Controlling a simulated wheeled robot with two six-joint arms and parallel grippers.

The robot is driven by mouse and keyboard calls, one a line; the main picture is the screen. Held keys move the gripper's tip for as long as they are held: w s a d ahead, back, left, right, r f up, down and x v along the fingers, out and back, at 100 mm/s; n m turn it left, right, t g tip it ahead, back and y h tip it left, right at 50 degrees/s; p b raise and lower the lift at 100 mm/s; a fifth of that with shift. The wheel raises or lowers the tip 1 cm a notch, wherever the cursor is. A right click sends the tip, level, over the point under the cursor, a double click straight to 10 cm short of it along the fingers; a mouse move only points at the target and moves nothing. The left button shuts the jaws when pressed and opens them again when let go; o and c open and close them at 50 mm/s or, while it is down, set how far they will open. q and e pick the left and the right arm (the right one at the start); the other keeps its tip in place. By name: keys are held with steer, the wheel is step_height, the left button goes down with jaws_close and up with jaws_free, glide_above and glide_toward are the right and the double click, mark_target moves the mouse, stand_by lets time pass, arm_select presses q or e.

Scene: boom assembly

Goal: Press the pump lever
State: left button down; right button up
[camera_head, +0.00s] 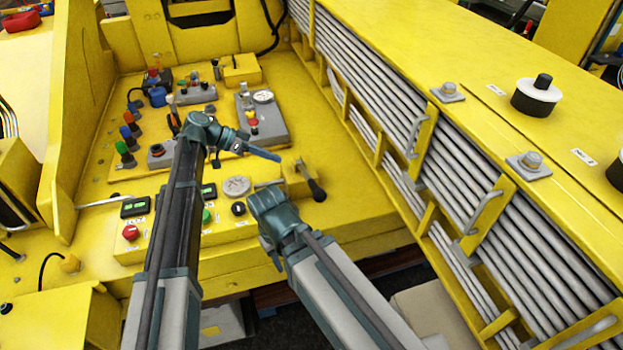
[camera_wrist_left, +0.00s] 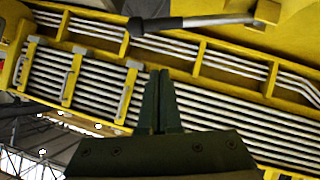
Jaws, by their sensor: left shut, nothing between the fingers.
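The pump lever (camera_head: 312,185) has a light metal rod and a dark handle, and stands out from a yellow block on the control panel. In the left wrist view the lever (camera_wrist_left: 165,24) lies across the top, beyond my fingertips. My left gripper (camera_head: 278,157) is shut and empty, above the panel and to the upper left of the lever in the head view. Its two fingers (camera_wrist_left: 160,75) are together in the wrist view, apart from the lever in the picture. The end of my right arm (camera_head: 268,205) is left of and below the lever; its fingers are hidden.
The yellow panel carries a red button (camera_head: 131,232), a gauge (camera_head: 237,186) and several knobs and switches close to my arms. A long yellow housing with grey pipes (camera_head: 465,165) and grab handles stands on the right. A yellow side wall (camera_head: 75,110) bounds the left.

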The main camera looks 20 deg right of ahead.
arm_select(q)
steer(key=shift+s, duration=0.1)
steer(key=b, duration=0.6)
glide_above(309, 179)
steer(key=s+a, duration=0.3)
steer(key=a, duration=0.1)
step_height(309, 179, down, 6)
steer(key=r, duration=0.1)
steer(key=shift+s+d+f+b, duration=0.2)
steer(key=shift+d+f+b, duration=0.1)
steer(key=shift+f+b, duration=0.3)
steer(key=shift+s+d+f+b, duration=0.25)
steer(key=shift+d+f+b, duration=0.1)
steer(key=shift+f, duration=0.35)
steer(key=shift+s+d+f+b, duration=0.25)
steer(key=shift+f+b, duration=0.25)
steer(key=shift+f, duration=0.15)
